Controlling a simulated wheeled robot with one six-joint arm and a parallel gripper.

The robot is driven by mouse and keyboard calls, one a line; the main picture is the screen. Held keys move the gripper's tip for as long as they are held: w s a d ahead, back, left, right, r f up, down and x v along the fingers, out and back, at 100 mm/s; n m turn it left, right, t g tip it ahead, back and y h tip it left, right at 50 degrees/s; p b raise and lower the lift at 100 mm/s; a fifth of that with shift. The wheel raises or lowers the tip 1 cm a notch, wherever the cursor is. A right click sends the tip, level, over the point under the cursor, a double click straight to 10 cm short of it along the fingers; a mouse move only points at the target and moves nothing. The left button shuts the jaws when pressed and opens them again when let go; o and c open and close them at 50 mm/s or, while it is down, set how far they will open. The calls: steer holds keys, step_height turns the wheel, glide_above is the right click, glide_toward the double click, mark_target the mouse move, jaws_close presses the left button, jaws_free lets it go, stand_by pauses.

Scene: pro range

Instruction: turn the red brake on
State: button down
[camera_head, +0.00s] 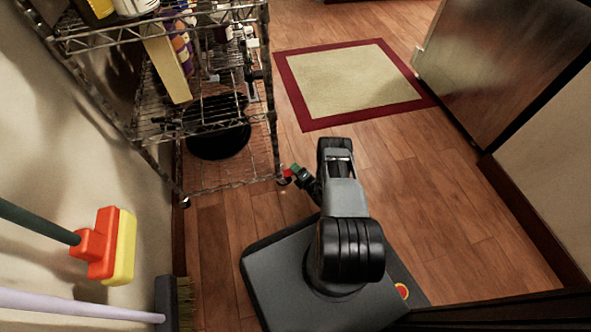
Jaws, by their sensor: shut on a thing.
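The red brake (286,174) shows as a small red part at the foot of the wire rack's right front post. My gripper (292,175) is at this foot, at the end of my arm reaching to the left. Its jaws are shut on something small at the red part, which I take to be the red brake. A small green part (295,168) shows right beside the jaws. The fingertips are tiny in the view and partly merge with the brake, so the exact grip and the brake's angle cannot be told.
The wire rack (228,186) holds bottles and boxes above and a dark round object (218,140) low down. A red-bordered mat (345,82) lies beyond. Brushes (104,246) stand at the left wall. Wooden floor (440,215) is clear to the right, before a metal panel (500,60).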

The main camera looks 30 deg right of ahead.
steer(key=shift+r, duration=0.1)
steer(key=c, duration=1)
jaws_free()
